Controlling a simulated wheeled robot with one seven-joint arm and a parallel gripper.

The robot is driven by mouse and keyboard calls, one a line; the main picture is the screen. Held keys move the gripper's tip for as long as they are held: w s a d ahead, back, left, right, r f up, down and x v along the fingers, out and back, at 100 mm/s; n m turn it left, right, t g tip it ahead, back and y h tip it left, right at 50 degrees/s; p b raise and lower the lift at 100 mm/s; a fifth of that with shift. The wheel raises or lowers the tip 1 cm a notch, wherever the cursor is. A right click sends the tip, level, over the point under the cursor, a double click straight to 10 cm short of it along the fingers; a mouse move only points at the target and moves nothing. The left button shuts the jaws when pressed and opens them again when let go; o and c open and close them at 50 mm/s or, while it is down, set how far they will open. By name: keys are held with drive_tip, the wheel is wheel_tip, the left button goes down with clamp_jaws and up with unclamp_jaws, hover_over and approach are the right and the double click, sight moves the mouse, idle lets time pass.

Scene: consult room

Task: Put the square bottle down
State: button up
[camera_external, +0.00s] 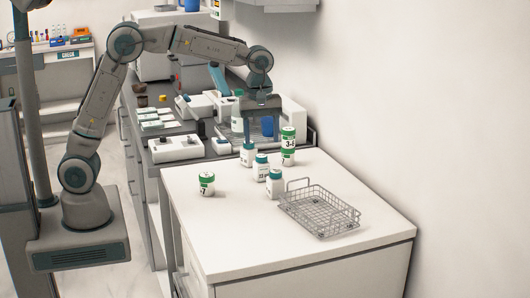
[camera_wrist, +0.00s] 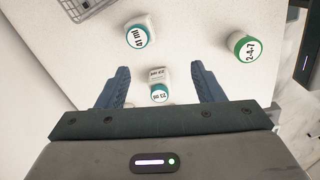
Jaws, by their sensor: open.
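My gripper (camera_external: 262,128) is open and hangs over the far end of the white counter. In the wrist view its two blue-grey fingers (camera_wrist: 160,68) are spread, with a white square-looking bottle with a teal cap (camera_wrist: 159,88) in the gap between them. Clear space shows on both sides of this bottle. It appears to stand upright on the counter. In the external view a white teal-capped bottle (camera_external: 247,156) stands just below my gripper; I cannot tell for sure that it is the same one.
Two more teal-capped bottles (camera_external: 261,170) (camera_external: 275,186) stand nearby. A short green-capped jar (camera_external: 207,185) is at left and a taller green-capped one (camera_external: 288,147) at the back right. A wire basket (camera_external: 340,231) sits at the right. The counter's front is clear.

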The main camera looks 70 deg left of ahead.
drive_tip(key=s+a+m+t, duration=0.1)
drive_tip(key=s+a+m, duration=0.2)
drive_tip(key=s, duration=0.6)
drive_tip(key=s+a+f+m, duration=0.1)
drive_tip(key=s+a+m, duration=0.2)
drive_tip(key=s+m, duration=0.4)
drive_tip(key=s+a+f+m+t, duration=0.1)
drive_tip(key=s+a+m, duration=0.2)
drive_tip(key=s, duration=0.9)
drive_tip(key=shift+f+m+t, duration=0.25)
drive_tip(key=shift+m+t, duration=0.05)
drive_tip(key=shift+m, duration=1)
